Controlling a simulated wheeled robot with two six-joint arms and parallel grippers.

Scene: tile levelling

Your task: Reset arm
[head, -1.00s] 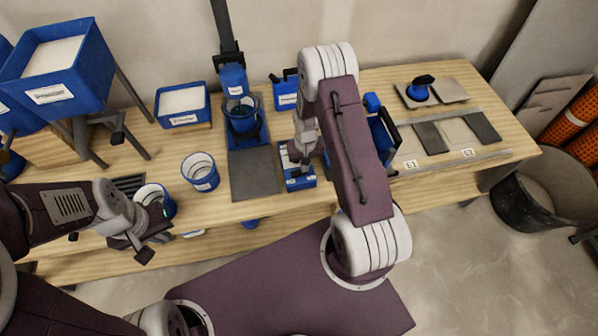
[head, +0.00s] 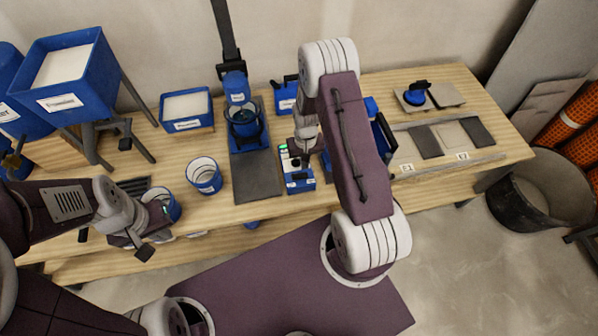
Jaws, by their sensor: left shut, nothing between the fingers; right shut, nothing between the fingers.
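My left gripper (head: 135,240) is at the left, near the front edge of the bench and beside a blue cup (head: 170,206) that my wrist partly covers. It holds nothing, and its fingers are shut. My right arm reaches over the middle of the bench. My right gripper (head: 303,160) points down over a small blue and white device (head: 297,178) on the bench. It is shut and empty; my forearm partly hides the area, and I cannot tell whether it touches the device.
A blue-rimmed bucket (head: 203,176) stands between my grippers. A mixing vessel (head: 244,122) stands behind a dark mat (head: 256,175). Blue powder bins (head: 62,75) are at the back left. Tiles (head: 426,141) lie at the right. A black tub (head: 540,196) is on the floor.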

